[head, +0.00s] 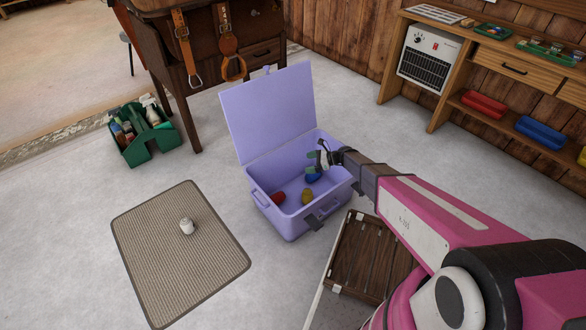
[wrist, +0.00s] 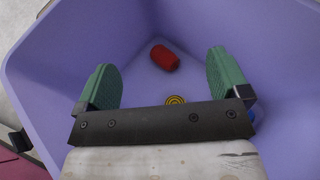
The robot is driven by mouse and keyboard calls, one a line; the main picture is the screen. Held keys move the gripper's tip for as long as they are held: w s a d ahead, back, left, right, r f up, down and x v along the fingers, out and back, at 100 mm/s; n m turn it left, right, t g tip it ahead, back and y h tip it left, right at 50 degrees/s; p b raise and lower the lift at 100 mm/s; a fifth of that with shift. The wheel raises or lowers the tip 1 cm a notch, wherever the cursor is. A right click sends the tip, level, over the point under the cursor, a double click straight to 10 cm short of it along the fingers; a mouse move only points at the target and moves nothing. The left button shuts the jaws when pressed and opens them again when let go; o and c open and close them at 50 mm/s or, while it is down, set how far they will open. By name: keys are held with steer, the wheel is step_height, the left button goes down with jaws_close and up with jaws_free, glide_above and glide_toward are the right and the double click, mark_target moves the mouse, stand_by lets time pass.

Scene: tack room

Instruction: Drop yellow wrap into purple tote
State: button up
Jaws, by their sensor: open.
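The purple tote (head: 290,225) stands on the floor with its lid (head: 268,112) raised. The yellow wrap (head: 307,196) is inside, on the tote's floor. In the wrist view the wrap (wrist: 175,100) shows its coiled end, partly hidden behind the dark bar of my gripper. My gripper (head: 312,163) is over the tote's opening. In the wrist view my gripper (wrist: 161,78) has its two green fingers wide apart with nothing between them. The wrap lies below it, apart from the fingers.
A red roll (wrist: 165,57) and a blue thing (head: 313,176) are also in the tote. A mat (head: 165,265) with a white object (head: 187,226) lies left. A green caddy (head: 150,148) stands behind it. A brown slatted piece (head: 370,255) is close right of the tote.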

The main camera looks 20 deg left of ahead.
steer(key=v, duration=1)
steer(key=shift+d, duration=0.2)
steer(key=shift+w+r, duration=0.1)
steer(key=shift+r, duration=0.05)
